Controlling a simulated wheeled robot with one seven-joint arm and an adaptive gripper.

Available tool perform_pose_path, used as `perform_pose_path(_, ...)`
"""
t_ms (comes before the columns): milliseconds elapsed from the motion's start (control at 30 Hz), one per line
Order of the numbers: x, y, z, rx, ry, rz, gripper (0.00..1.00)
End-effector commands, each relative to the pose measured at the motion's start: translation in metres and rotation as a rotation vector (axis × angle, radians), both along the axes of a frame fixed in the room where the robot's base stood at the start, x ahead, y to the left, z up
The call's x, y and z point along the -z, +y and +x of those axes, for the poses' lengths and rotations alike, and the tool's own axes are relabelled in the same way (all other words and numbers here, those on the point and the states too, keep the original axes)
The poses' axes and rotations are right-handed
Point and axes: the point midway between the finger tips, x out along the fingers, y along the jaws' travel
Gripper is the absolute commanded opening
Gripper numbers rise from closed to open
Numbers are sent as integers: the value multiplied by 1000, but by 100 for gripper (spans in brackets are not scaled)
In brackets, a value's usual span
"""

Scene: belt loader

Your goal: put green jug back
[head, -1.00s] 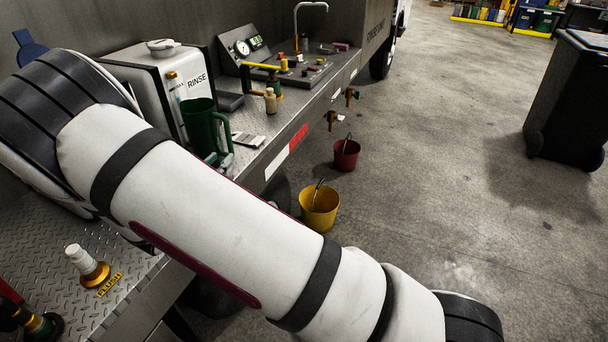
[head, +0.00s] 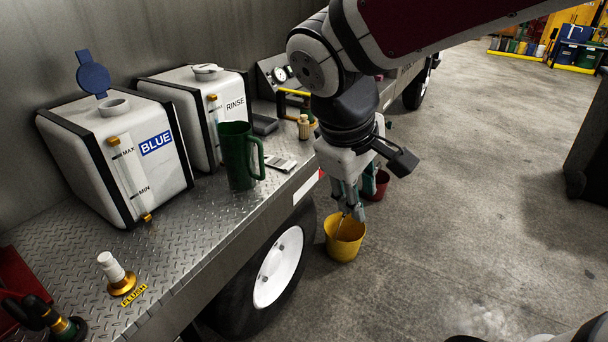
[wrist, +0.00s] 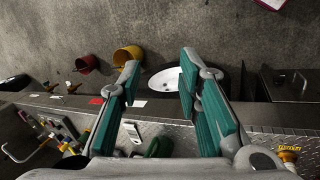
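The green jug (head: 237,158) stands upright on the metal deck (head: 195,215), in front of the RINSE tank (head: 180,85), with its handle toward the right. Part of the green jug also shows at the bottom of the wrist view (wrist: 159,146), mostly hidden by my gripper's body. My gripper (head: 352,208) hangs fingers down to the right of the jug, apart from it and out past the deck edge. In the wrist view, my gripper (wrist: 160,68) has its teal-padded fingers spread wide with nothing between them.
The BLUE tank (head: 120,155) stands left of the jug. A flush fitting (head: 120,278) sticks up at the near deck. A yellow bucket (head: 343,240) and a red bucket (head: 382,184) sit on the floor below my gripper. A wheel (head: 278,270) is under the deck.

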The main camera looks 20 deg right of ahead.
Motion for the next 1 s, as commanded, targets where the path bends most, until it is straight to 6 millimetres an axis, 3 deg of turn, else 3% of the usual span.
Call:
perform_pose_path(200,-20,26,-48,191,-208,258,32)
perform_pose_path(400,-29,45,-68,286,-326,397,32)
perform_pose_path(1000,-31,51,-73,309,-354,434,32)
